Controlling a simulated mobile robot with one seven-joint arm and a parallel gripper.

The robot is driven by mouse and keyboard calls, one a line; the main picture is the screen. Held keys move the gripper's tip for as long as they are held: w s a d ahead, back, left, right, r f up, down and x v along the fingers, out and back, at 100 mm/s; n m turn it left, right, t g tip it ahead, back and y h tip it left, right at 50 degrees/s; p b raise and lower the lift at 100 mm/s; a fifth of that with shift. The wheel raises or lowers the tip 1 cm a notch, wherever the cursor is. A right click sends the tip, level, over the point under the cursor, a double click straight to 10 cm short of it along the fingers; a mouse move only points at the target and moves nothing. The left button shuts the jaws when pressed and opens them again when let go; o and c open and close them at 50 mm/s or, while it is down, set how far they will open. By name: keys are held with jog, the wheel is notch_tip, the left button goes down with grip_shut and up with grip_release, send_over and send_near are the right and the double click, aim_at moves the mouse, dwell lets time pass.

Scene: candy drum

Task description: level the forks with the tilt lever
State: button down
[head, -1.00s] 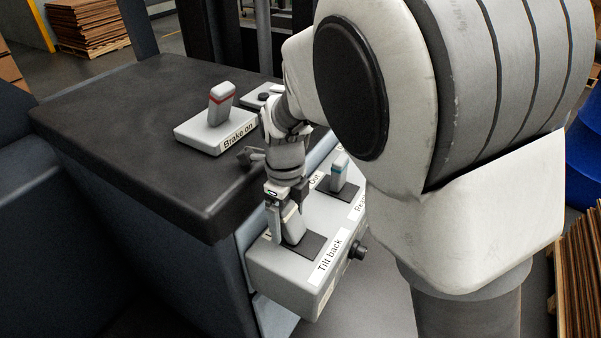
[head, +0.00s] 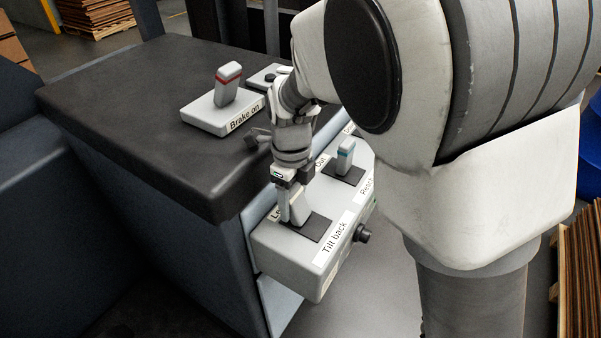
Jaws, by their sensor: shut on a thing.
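The tilt lever (head: 301,208) is a pale grey lever standing in a dark square slot plate (head: 316,230) on the grey control box (head: 283,248). A "Tilt back" label (head: 334,237) lies on the near right side of its plate. My gripper (head: 291,212) reaches down from above and is shut on the tilt lever. A finger shows on the lever's left side; the other finger is hard to make out. The forks are not in view.
A teal-marked lever (head: 345,155) stands behind on the same box, close to my arm. A red-striped brake lever (head: 227,84) stands on a block labelled "Brake on" on the dark console (head: 130,125). A black knob (head: 362,234) sticks out of the box's right side.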

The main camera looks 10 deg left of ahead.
jog(key=shift+d, duration=0.1)
jog(key=y+b, duration=0.1)
jog(key=b, duration=0.1)
jog(key=d+t+y+b, duration=0.1)
jog(key=y+b, duration=0.1)
jog(key=shift+s+d+r, duration=0.1)
jog(key=shift+s+d, duration=0.2)
jog(key=shift+s, duration=0.05)
jog(key=shift+s+d+r+t+y+b, duration=0.15)
jog(key=shift+d+r+t+y+b, duration=0.25)
jog(key=shift+b, duration=0.45)
jog(key=shift+a+f, duration=0.1)
jog(key=shift+a, duration=0.05)
jog(key=shift+c, duration=0.8)
grip_release()
jog(key=p+v, duration=0.3)
jog(key=v, duration=1.4)
jog(key=shift+d, duration=0.3)
